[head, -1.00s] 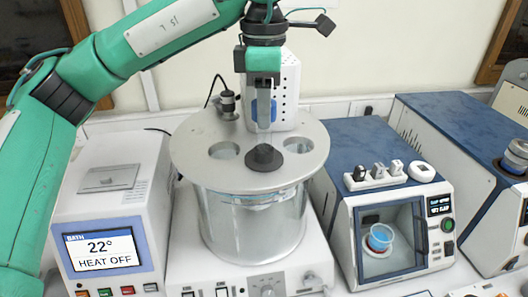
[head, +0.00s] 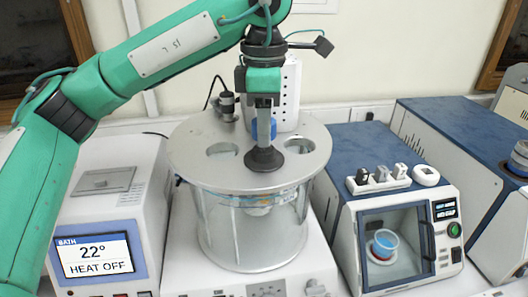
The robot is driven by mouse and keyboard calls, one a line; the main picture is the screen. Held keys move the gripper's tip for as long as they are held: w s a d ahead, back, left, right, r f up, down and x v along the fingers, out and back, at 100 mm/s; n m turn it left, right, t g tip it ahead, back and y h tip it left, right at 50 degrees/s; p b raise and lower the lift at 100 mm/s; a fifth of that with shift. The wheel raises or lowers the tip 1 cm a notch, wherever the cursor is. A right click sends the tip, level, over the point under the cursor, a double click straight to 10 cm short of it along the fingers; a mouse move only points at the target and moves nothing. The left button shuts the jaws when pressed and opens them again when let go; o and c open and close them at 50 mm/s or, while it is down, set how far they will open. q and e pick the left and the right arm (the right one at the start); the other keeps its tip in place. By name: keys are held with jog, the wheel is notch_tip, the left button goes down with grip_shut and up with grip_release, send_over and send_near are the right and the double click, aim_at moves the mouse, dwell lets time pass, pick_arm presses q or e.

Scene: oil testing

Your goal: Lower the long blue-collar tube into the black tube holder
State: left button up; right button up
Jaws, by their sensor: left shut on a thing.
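My left gripper (head: 264,122) points straight down over the middle of the round bath lid, its fingers shut on the long blue-collar tube. The tube's blue collar (head: 273,129) shows at both sides of the fingers, and the fingers hide most of the upper tube. The black tube holder (head: 264,158) is a dark cone-shaped piece on the lid, directly below the gripper. The fingertips are just above or at the holder's top. The tube looks upright and in line with the holder. How deep its lower end sits is hard to tell. My right gripper is not in view.
The grey lid (head: 190,155) has open holes left and right of the holder, on a clear glass bath (head: 250,235). A white perforated box (head: 290,95) stands close behind the gripper. A display unit (head: 97,254) is at left, a blue-topped tester (head: 345,150) at right.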

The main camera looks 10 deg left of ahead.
pick_arm(q)
jog(key=shift+f+b, duration=0.65)
jog(key=shift+f, duration=0.05)
jog(key=shift+b, duration=0.3)
dwell(1.2)
jog(key=shift+f+b, duration=0.45)
jog(key=shift+f, duration=0.2)
jog(key=o, duration=1)
jog(key=shift+r, duration=0.1)
